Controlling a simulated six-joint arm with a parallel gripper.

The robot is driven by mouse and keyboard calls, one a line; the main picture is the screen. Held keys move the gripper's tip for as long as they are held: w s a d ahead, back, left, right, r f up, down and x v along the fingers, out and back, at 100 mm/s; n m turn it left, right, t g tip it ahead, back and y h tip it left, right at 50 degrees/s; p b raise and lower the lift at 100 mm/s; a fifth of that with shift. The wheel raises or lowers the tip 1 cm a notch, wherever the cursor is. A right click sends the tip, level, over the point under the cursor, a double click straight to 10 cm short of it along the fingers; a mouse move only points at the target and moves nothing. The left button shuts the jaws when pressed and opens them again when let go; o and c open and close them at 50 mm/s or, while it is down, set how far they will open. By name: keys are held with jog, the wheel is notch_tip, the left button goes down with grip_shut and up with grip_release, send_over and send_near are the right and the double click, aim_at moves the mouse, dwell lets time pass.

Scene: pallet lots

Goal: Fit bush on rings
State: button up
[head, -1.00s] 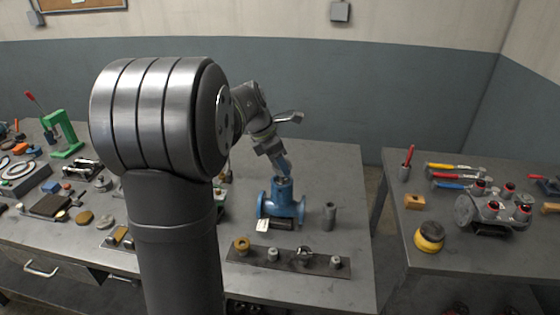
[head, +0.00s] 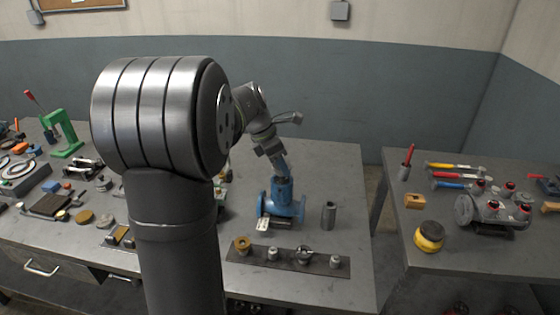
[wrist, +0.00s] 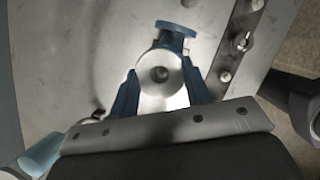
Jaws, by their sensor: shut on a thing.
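The blue valve body (head: 282,206) stands upright on the bench, with a flange on each side and a pale tag on its front. My gripper (head: 282,180) points down right at its top neck. In the wrist view my blue fingers (wrist: 162,88) are shut on a pale grey round part with a dark central hole, which seems to be the bush (wrist: 150,92). A blue flange of the valve (wrist: 177,30) shows beyond it. The rings are not visible; the inside of the neck is hidden. How deep the bush sits cannot be told.
A dark strip (head: 255,256) in front of the valve carries a brass ring (head: 242,243) and several small metal parts. A grey cylinder (head: 329,215) stands right of the valve. A second bench (head: 455,263) at right holds hammers and a yellow-black round item (head: 429,236).

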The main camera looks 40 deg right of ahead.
jog(key=shift+f, duration=1.45)
jog(key=o, duration=1.5)
jog(key=shift+o, duration=0.2)
jog(key=shift+r, duration=0.1)
jog(key=shift+r, duration=3.4)
jog(key=shift+f, duration=0.1)
jog(key=shift+f, duration=3.4)
